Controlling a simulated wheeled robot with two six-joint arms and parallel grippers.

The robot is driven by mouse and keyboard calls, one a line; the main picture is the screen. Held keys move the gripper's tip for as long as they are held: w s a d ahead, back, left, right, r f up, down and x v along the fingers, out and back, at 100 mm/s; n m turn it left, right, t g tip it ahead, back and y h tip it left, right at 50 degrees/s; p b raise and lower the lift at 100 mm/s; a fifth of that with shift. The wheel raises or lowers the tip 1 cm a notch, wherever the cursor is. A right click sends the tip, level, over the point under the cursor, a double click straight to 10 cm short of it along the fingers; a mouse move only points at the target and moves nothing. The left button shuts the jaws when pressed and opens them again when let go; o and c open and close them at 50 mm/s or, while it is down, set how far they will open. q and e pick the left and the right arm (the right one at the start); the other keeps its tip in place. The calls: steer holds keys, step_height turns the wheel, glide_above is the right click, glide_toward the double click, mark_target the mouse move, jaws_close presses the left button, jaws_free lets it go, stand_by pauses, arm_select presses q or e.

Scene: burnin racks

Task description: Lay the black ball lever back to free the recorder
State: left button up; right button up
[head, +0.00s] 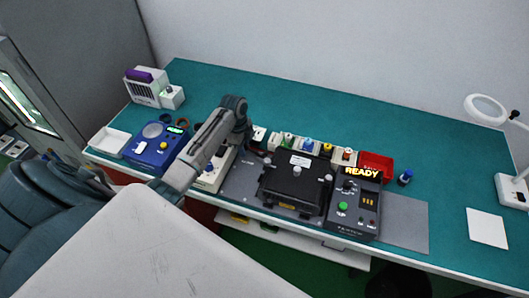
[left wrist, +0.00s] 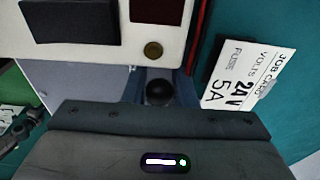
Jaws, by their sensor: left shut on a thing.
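The black ball (left wrist: 158,92) of the lever shows in the left wrist view, just below the edge of a white box. My left gripper (left wrist: 160,101) is shut on this ball, with a finger on either side. The white recorder (left wrist: 110,50) fills the top of that view, with dark panels and a brass-coloured round part. In the head view the white recorder (head: 207,181) is partly covered by my left forearm, which hides the lever. My right gripper is not in view.
A job card (left wrist: 247,78) reading 24 V, 5 A lies beside the recorder. In the head view a blue meter (head: 150,157) stands left of it. A black case (head: 280,185) and a tester (head: 345,225) lit READY stand to the right. The back of the green table (head: 330,110) is clear.

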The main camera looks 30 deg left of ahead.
arm_select(q)
steer(key=shift+d+f, duration=0.1)
steer(key=o, duration=0.7)
steer(key=shift+r+p, duration=0.3)
steer(key=shift+r, duration=4.4)
